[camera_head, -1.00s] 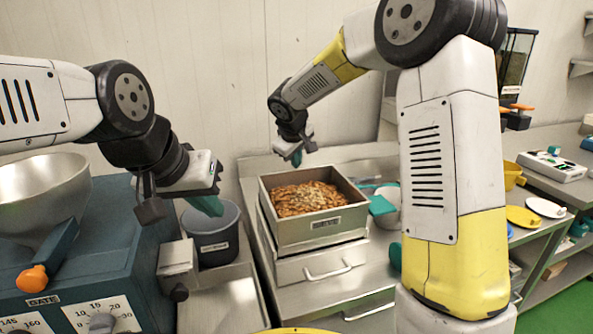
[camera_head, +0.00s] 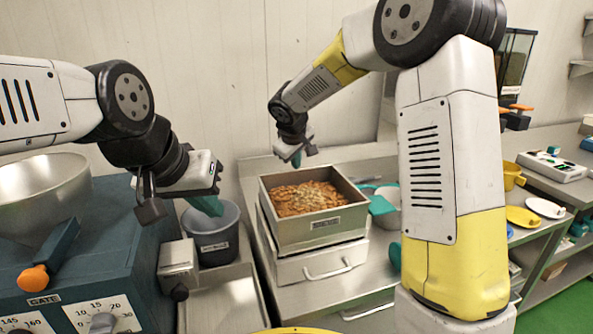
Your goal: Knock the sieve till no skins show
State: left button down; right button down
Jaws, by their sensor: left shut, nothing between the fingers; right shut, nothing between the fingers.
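The sieve (camera_head: 312,228) is a square metal box with a small label on its front. It sits on a metal base with a handled drawer (camera_head: 325,262) on the steel bench. Brown nuts fill it, with a paler patch of bits, perhaps skins, on top toward the middle and back (camera_head: 309,192). My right gripper (camera_head: 297,158) is shut and empty, above the sieve's back left side and apart from it. My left gripper (camera_head: 208,204) is shut and empty, over the grey bucket (camera_head: 217,246). The inside of the bucket is mostly hidden.
A blue machine with dials (camera_head: 85,260) and a steel bowl (camera_head: 40,190) stands at the left. A teal scoop (camera_head: 381,205) and a white bowl (camera_head: 390,220) are right of the sieve. My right arm blocks the view there. A white scale (camera_head: 552,166) stands far right.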

jog(key=shift+s+d+f, duration=0.15)
jog(key=shift+s+f, duration=0.05)
jog(key=shift+f, duration=0.3)
jog(key=shift+s+d+f, duration=0.15)
jog(key=shift+f, duration=0.35)
jog(key=shift+w+r, duration=0.1)
jog(key=shift+r, duration=0.05)
jog(key=shift+w+r, duration=0.15)
jog(key=shift+r, duration=0.3)
jog(key=shift+w+a+r, duration=0.15)
jog(key=shift+w+r, duration=0.05)
jog(key=shift+r, duration=0.7)
jog(key=shift+w+a+r, duration=0.1)
jog(key=shift+w+r, duration=0.15)
jog(key=shift+r, duration=0.7)
jog(key=shift+w+a+r, duration=0.15)
jog(key=shift+w+r, duration=0.05)
jog(key=shift+r, duration=0.7)
